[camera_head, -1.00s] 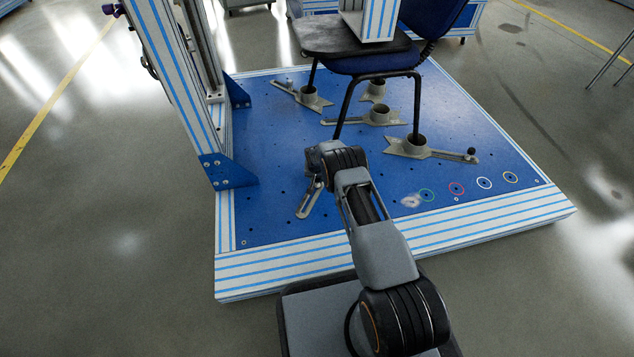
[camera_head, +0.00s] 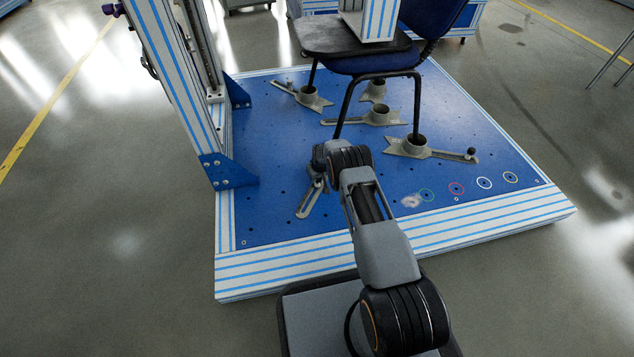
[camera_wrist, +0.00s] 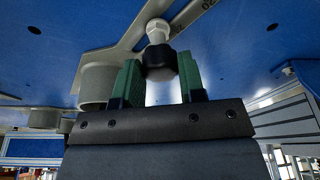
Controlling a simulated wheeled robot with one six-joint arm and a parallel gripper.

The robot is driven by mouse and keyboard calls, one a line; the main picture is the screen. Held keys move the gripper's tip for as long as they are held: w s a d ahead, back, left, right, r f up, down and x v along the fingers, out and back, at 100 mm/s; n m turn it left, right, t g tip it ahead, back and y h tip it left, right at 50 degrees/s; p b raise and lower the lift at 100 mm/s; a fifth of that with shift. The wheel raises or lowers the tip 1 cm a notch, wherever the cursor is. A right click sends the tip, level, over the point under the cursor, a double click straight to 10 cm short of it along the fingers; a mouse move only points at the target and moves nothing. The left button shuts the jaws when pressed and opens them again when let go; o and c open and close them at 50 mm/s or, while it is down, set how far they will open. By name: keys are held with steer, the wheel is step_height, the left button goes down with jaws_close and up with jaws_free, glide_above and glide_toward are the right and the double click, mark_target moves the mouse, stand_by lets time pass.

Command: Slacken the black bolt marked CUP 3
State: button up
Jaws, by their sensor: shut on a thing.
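In the wrist view the black bolt (camera_wrist: 159,56) has a dark round head below a pale threaded shank, which meets a grey slotted strip (camera_wrist: 122,50). My gripper (camera_wrist: 160,70) has its green fingers on either side of the bolt's head and is shut on it. Part of a marking, "02", shows on the strip; I cannot read CUP 3. A grey cup (camera_wrist: 98,84) stands left of the fingers. In the head view the strip's slotted end (camera_head: 309,202) sticks out below my wrist, which hides the bolt and the fingers.
The blue base plate (camera_head: 270,215) carries several other grey cups, one (camera_head: 418,143) with a black knob (camera_head: 471,153) on its strip. The chair (camera_head: 370,64) stands above them, its legs reaching down to cups. A striped upright (camera_head: 180,80) rises at left. The plate's front right is flat, with coloured rings.

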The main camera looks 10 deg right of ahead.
steer(key=shift+n, duration=0.8)
steer(key=shift+d+n+g+y, duration=0.1)
steer(key=shift+n+g+y, duration=0.35)
steer(key=shift+n, duration=1.55)
steer(key=o, duration=0.9)
steer(key=shift+o, duration=0.2)
steer(key=m, duration=0.3)
steer(key=shift+m+t+h, duration=0.25)
steer(key=shift+m+t, duration=0.05)
steer(key=shift+t, duration=0.05)
